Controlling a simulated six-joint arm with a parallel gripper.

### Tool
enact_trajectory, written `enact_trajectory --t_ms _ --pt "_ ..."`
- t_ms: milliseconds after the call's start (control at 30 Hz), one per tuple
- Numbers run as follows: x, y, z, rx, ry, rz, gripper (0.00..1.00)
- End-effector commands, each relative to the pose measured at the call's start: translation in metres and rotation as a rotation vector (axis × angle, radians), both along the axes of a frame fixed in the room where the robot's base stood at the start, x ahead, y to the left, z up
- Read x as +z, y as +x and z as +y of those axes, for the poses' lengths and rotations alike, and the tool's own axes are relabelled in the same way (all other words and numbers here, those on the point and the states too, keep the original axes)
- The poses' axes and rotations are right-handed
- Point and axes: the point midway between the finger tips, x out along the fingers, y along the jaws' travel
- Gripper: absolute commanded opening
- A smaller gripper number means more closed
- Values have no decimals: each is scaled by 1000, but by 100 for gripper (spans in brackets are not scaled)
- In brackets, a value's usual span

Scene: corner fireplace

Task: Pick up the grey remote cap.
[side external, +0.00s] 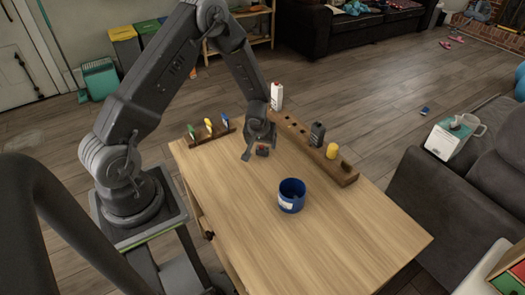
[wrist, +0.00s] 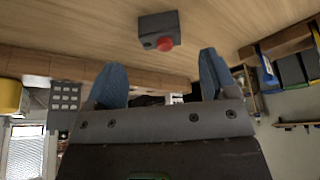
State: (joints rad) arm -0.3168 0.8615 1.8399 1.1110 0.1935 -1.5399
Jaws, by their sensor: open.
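A small dark grey block with a round red part, the only thing here that fits the grey remote cap (wrist: 159,25), lies on the wooden table beyond my fingertips in the wrist view. In the side external view the cap (side external: 263,150) sits just beside my gripper (side external: 256,150), partly hard to make out. My gripper's two blue-padded fingers (wrist: 162,75) are spread apart with nothing between them. The cap is apart from the fingers in the wrist view.
A long wooden rack (side external: 300,137) holds a white bottle (side external: 277,96), a dark box (side external: 317,134) and a yellow cylinder (side external: 332,151). A blue pot (side external: 291,199) stands at mid-table. A small rack (side external: 213,137) with coloured items is at left. The table's near right (side external: 370,235) is clear.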

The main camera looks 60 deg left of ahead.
Motion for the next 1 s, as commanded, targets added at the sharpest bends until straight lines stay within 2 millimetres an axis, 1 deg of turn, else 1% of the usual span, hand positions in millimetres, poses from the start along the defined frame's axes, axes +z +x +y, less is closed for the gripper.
enact_trajectory --t_ms 167,300,467,567,767,1000 --pt "-11 2 3 -1 0 1 79" --pt "-31 5 8 -1 0 2 79" --pt "-49 11 13 0 -1 1 79" --pt "-53 12 15 0 0 0 79" --pt "-53 12 15 0 1 -1 79" --pt "-52 12 14 0 1 -1 57"
